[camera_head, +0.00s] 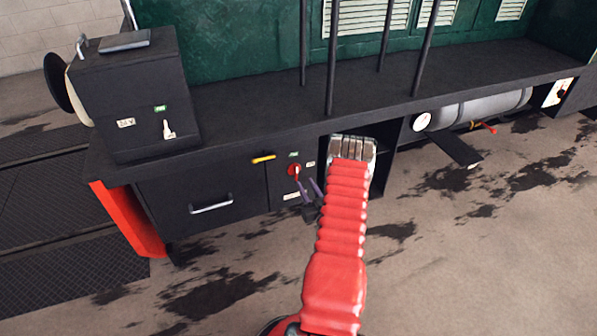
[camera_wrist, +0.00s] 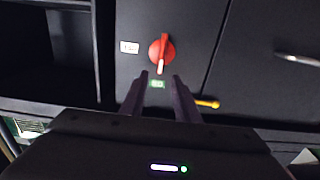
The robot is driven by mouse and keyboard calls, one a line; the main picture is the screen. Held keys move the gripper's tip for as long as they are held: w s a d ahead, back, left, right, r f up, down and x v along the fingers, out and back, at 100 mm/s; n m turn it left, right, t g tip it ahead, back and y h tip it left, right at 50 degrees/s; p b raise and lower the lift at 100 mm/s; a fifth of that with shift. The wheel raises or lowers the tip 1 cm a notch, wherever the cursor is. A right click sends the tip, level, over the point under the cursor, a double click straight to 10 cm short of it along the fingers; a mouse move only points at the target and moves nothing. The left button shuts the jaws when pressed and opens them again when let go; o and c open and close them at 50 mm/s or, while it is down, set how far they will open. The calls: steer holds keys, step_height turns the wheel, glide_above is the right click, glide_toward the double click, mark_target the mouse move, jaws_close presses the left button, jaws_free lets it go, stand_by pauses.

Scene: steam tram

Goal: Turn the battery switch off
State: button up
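A red rotary switch (camera_head: 294,170), which looks like the battery switch, sits on the dark front panel under the ledge. In the wrist view the red switch (camera_wrist: 163,47) has an upright handle. Its pale tip points down at a small green label (camera_wrist: 157,84). In the head view this label (camera_head: 293,155) is above the switch. My gripper (camera_head: 309,182) is just in front and to the right of the switch. In the wrist view my gripper (camera_wrist: 160,77) has two dark fingers apart, with nothing between them. The fingertips are close to the switch; contact cannot be told.
A yellow handle (camera_head: 263,158) and a drawer with a metal pull (camera_head: 211,205) are left of the switch. An open compartment (camera_head: 383,166) is to the right. A dark box (camera_head: 125,95) with a white lever (camera_head: 168,130) stands on the ledge. Floor in front is clear.

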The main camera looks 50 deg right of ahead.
mark_target(297, 170)
steer(key=x, duration=0.9)
steer(key=shift+w+d, duration=0.1)
steer(key=shift+w, duration=0.05)
jaws_close()
steer(key=shift+d, duration=0.1)
